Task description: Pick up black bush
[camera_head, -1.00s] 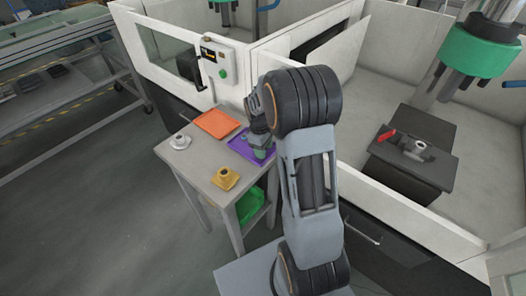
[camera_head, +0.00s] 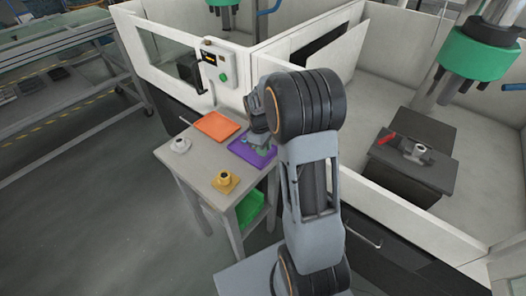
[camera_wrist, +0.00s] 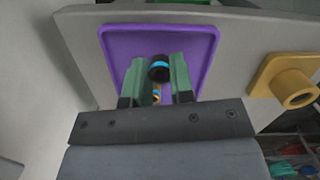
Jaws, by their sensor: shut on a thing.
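The black bush (camera_wrist: 159,68) is a short dark cylinder with a blue ring at its end. In the wrist view it sits between the two green fingers of my gripper (camera_wrist: 160,76), which are shut on it. Behind it is the purple tray (camera_wrist: 197,39), which also shows in the head view (camera_head: 262,160) on the small table. In the head view my gripper (camera_head: 262,146) is over this tray, and the bush cannot be made out there. A small blue-and-orange piece (camera_wrist: 156,94) shows below the bush, partly hidden by the gripper.
The grey table (camera_head: 200,160) also bears an orange tray (camera_head: 215,125), a yellow holder (camera_head: 225,182) and a pale flanged part (camera_head: 180,145). A green bin (camera_head: 250,207) is underneath. White machine walls (camera_head: 300,50) stand close behind and to the right.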

